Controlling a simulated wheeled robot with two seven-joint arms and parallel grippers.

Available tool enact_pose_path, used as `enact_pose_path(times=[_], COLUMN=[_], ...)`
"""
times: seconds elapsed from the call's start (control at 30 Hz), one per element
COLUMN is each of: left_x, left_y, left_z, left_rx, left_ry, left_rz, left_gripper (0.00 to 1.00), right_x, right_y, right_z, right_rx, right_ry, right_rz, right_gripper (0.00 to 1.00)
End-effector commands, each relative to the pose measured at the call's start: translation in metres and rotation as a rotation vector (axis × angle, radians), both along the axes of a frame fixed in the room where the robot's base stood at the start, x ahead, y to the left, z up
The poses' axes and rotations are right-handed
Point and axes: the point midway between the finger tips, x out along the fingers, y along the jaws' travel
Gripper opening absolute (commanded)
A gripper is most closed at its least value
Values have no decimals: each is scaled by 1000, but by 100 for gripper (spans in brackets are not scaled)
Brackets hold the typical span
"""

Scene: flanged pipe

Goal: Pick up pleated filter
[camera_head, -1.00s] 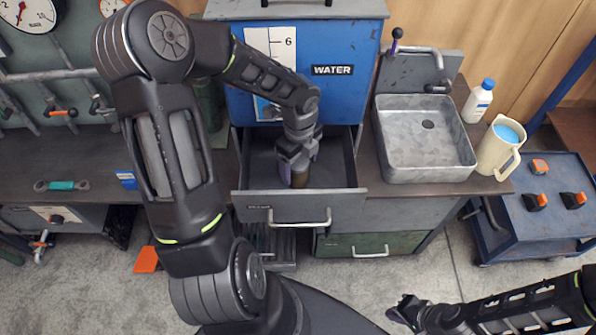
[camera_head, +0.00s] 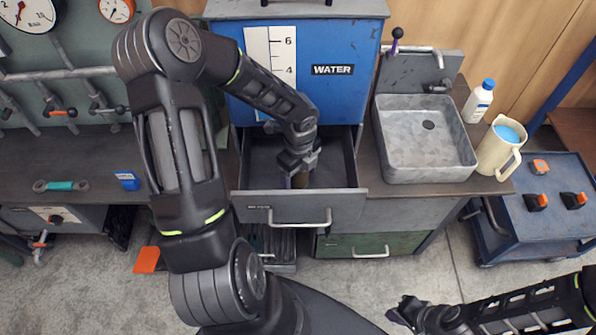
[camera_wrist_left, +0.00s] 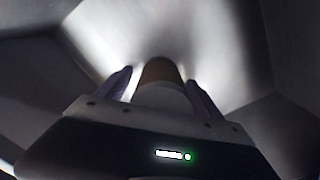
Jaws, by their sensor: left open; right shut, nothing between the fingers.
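My left gripper (camera_head: 298,178) reaches down into the open drawer (camera_head: 345,196). In the left wrist view its two fingers (camera_wrist_left: 160,88) are apart, one on each side of the pleated filter (camera_wrist_left: 158,70), a brownish cylinder. I cannot tell whether the fingers touch it. In the head view the filter (camera_head: 301,181) shows only as a small brown piece beside and below the gripper; the rest is hidden. My right gripper (camera_head: 402,312) is shut and empty at the bottom, over the floor.
A metal sink (camera_head: 425,150) lies right of the drawer, with a white bottle (camera_head: 478,100) and a cream jug (camera_head: 497,150) beyond it. A blue water tank (camera_head: 335,95) stands behind the drawer. A blue cart (camera_head: 545,215) is at the right.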

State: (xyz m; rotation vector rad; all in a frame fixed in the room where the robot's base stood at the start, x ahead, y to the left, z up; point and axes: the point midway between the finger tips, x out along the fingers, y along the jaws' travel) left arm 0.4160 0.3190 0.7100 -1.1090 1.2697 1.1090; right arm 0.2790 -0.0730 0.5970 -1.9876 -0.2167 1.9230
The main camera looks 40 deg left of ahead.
Motion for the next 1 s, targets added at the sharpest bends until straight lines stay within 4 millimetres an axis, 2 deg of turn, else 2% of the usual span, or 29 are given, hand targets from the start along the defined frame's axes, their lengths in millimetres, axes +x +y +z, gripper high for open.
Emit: enact_pose_path(times=[0.07,0.17,0.9,1.0], left_x=[0,0,0,0], left_y=[0,0,0,0], left_z=[0,0,0,0], left_rx=[0,0,0,0], left_ry=[0,0,0,0], left_rz=[0,0,0,0], left_gripper=[76,69,8,6], right_x=[0,0,0,0], right_y=[0,0,0,0], right_z=[0,0,0,0], right_rx=[0,0,0,0], right_ry=[0,0,0,0], right_rz=[0,0,0,0], right_gripper=[0,0,0,0])
